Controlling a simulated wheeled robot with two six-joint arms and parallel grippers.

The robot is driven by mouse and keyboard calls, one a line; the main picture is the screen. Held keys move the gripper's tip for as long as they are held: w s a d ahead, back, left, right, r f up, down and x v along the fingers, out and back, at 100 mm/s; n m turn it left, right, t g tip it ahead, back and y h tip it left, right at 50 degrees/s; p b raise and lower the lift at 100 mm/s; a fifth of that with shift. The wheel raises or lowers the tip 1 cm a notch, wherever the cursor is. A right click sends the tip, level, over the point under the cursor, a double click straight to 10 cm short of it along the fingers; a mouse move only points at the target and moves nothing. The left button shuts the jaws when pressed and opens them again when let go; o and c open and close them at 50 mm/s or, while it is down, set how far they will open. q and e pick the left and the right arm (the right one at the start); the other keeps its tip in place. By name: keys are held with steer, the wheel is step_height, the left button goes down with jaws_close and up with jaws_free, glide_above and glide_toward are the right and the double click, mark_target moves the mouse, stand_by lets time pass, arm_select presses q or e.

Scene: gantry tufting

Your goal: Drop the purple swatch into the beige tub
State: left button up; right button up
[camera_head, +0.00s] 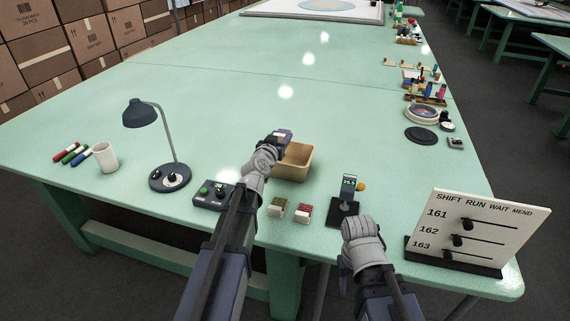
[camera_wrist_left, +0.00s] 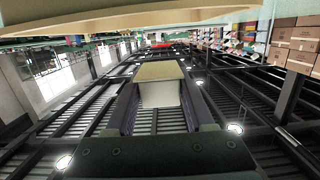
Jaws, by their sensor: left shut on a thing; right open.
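The beige tub (camera_head: 304,167) stands open on the green table. My left gripper (camera_head: 283,134) is above the tub's far left part, shut on a small piece with a dark purple and white face, which I take as the purple swatch (camera_head: 280,136). In the left wrist view the held piece (camera_wrist_left: 160,88) shows a tan and a white side between the fingers; its purple side is hidden there. The tub's pale rim (camera_wrist_left: 110,18) crosses the top of that view. My right gripper (camera_head: 358,228) is low at the near table edge, its fingers mostly hidden by its wrist.
A red-topped box (camera_head: 304,213) and a green-and-tan-topped box (camera_head: 277,208) sit before the tub. A control box (camera_head: 212,194), lamp (camera_head: 168,178) and white mug (camera_head: 105,157) are left. A small display stand (camera_head: 346,205) and lettered board (camera_head: 478,230) are right.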

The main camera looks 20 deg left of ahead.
arm_select(q)
steer(key=o, duration=1.4)
steer(key=s, duration=0.5)
steer(key=s+r+p, duration=0.1)
steer(key=s, duration=0.1)
steer(key=shift+s+a, duration=0.1)
steer(key=shift+s, duration=0.25)
